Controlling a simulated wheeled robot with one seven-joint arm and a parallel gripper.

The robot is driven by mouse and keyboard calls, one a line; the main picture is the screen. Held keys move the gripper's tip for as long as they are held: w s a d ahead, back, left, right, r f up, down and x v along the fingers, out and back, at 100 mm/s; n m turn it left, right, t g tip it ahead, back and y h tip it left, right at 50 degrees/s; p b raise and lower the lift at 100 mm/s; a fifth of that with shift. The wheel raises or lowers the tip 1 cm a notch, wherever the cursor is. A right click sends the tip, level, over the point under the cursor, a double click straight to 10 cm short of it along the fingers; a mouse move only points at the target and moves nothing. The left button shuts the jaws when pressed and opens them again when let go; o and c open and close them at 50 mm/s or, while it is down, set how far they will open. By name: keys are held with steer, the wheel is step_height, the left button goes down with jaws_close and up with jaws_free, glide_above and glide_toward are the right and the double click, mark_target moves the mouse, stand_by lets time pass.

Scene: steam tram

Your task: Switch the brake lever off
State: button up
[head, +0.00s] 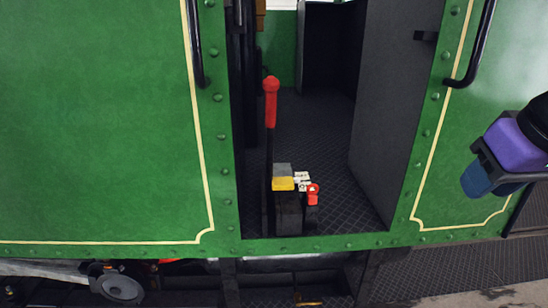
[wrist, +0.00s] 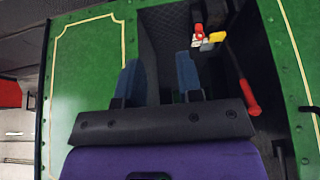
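The brake lever (head: 270,105) has a red grip on a dark rod. It stands nearly upright in the doorway of the green tram, on a dark base box (head: 290,215). In the wrist view the lever (wrist: 242,88) lies to the right of my fingers, its red end pointing down. My gripper (head: 474,180) is at the far right in the head view, outside the doorway and well apart from the lever. In the wrist view my gripper (wrist: 159,72) shows two blue fingers spread with an empty gap.
A yellow block (head: 283,184) and a small red part (head: 313,193) sit on the lever's base. Green riveted panels (head: 110,130) flank the doorway. Black handrails stand at left (head: 195,45) and right (head: 475,45). The doorway floor (head: 335,160) is clear right of the base.

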steer(key=shift+w+a+r, duration=0.1)
steer(key=shift+w+r, duration=0.05)
steer(key=c, duration=0.4)
steer(key=w+a+r+n, duration=0.1)
steer(key=w, duration=0.1)
steer(key=w+a+r+n, duration=0.1)
steer(key=w+r, duration=0.1)
steer(key=w+a+r+n, duration=0.1)
steer(key=w+a, duration=0.1)
steer(key=w, duration=0.1)
steer(key=shift+r+n+t+y, duration=0.3)
steer(key=shift+n+t+y, duration=0.1)
jaws_close()
steer(key=w+a+r+n+y, duration=0.1)
steer(key=w+a+r+n, duration=0.1)
steer(key=w+a, duration=0.3)
steer(key=w+a+r+n+y, duration=0.1)
steer(key=w+a+r+n, duration=0.2)
steer(key=w+a+n, duration=0.2)
steer(key=w+a+r+n+t+y, duration=0.1)
steer(key=w+a+r+n, duration=0.1)
steer(key=w+a, duration=0.4)
steer(key=a+n, duration=0.1)
steer(key=a, duration=0.3)
steer(key=shift+a+r, duration=0.15)
steer(key=shift+r, duration=0.2)
